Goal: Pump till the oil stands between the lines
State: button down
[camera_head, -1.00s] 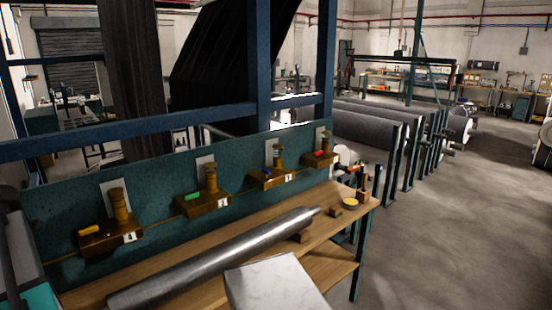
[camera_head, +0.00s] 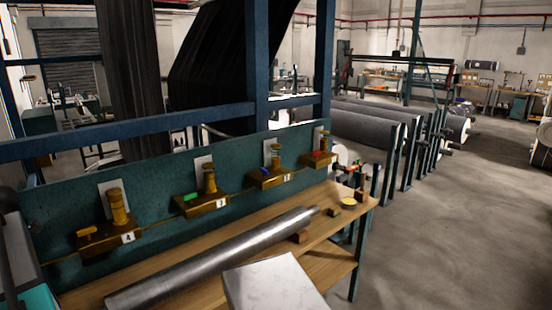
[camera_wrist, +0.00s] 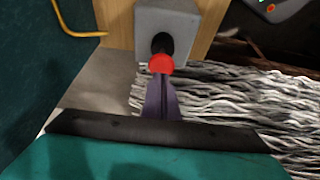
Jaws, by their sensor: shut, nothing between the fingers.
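Several brass oilers stand in a row on a green panel (camera_head: 70,205) in the head view. The nearest, numbered 4 (camera_head: 118,206), has an orange lever. The others have a green lever (camera_head: 191,196), a blue-purple lever (camera_head: 266,171) and a red lever (camera_head: 321,153). Oil levels and lines are too small to make out. My gripper (camera_wrist: 161,88) is shut and empty in the wrist view, its dark narrow fingers pointing at a red ball on a black stem (camera_wrist: 161,62) on a grey block. I cannot tell whether they touch. My gripper does not show in the head view.
A wooden bench (camera_head: 335,225) below the oilers carries a long metal roller (camera_head: 215,258), a pale slab (camera_head: 275,285) and small blocks. A bundle of grey strands (camera_wrist: 225,100) lies right of my fingers. Open floor (camera_head: 455,225) lies right of the bench.

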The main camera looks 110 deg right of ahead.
jog(key=shift+f+b, duration=0.9)
jog(key=shift+f, duration=1.3)
jog(key=shift+r, duration=0.1)
jog(key=shift+r+p, duration=2.15)
jog(key=shift+r, duration=1.45)
